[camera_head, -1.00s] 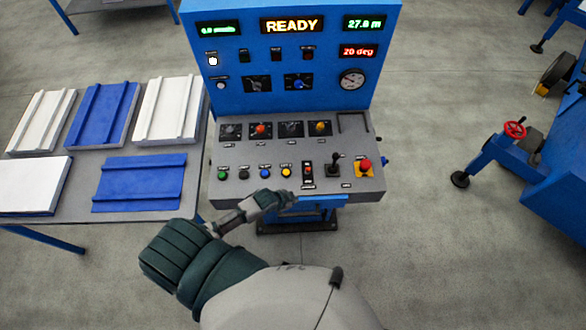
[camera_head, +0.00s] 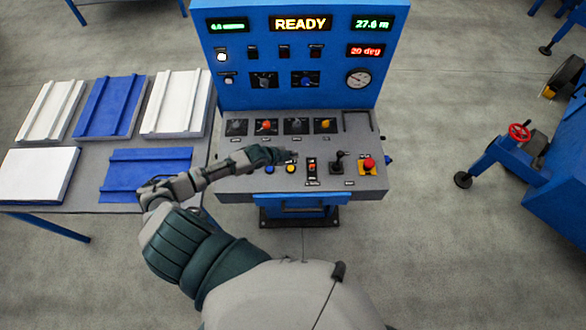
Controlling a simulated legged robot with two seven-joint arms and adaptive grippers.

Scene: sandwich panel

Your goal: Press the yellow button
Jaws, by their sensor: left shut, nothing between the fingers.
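The yellow button (camera_head: 291,169) is a small round cap in the lower row of the grey control panel (camera_head: 240,184). A blue button (camera_head: 268,170) sits just left of it. My left gripper (camera_head: 284,155) is shut and empty. Its fingertips appear over the panel, just above the yellow button in the picture; I cannot tell whether they touch the surface. The gripper hides the buttons farther left in that row. My right gripper is not in view.
Right of the yellow button are a red-and-black switch (camera_head: 312,170), a black joystick (camera_head: 338,163) and a red emergency stop (camera_head: 368,164). Selector knobs line the row behind. A table with white and blue panels (camera_head: 146,170) stands left.

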